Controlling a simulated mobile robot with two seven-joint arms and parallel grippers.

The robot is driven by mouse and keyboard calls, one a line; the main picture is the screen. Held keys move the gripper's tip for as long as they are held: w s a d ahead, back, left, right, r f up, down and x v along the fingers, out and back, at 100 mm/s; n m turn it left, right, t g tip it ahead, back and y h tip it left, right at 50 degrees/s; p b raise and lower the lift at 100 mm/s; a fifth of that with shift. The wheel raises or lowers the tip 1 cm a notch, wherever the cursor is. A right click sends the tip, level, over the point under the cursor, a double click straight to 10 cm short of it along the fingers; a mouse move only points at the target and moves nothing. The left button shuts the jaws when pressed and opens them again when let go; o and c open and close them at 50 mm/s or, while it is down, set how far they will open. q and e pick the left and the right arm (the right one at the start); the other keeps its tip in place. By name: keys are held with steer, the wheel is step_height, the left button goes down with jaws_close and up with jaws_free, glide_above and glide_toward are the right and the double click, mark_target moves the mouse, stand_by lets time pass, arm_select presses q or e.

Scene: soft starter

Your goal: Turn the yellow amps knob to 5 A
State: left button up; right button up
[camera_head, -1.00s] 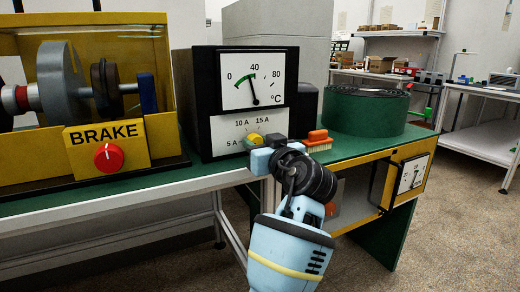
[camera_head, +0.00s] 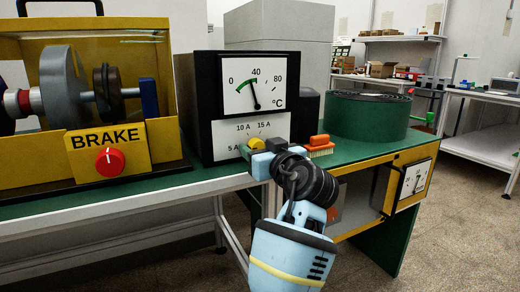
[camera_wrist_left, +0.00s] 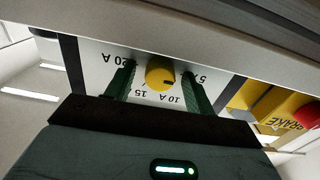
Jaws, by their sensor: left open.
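The yellow amps knob (camera_head: 256,143) is on the lower white scale of the black meter box (camera_head: 203,128), below the temperature dial. My left gripper (camera_head: 258,151) is at the knob, its arm reaching up from below. In the left wrist view the scale appears upside down. There, the two green fingers of my left gripper (camera_wrist_left: 158,86) are apart, one on each side of the knob (camera_wrist_left: 160,72). I cannot tell whether they touch it. A dark mark on the knob points roughly toward the 10 A label (camera_wrist_left: 171,99). My right gripper is not in view.
The yellow brake unit (camera_head: 130,160) with its red knob (camera_head: 110,161) stands left of the meter box. An orange brush (camera_head: 319,147) and a dark green drum (camera_head: 368,116) are to the right on the green bench. The floor right of the bench is clear.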

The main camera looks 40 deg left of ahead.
arm_select(q)
steer(key=v, duration=0.7)
steer(key=shift+s+d+p, duration=0.2)
steer(key=shift+d+p, duration=0.15)
steer(key=shift+p, duration=0.1)
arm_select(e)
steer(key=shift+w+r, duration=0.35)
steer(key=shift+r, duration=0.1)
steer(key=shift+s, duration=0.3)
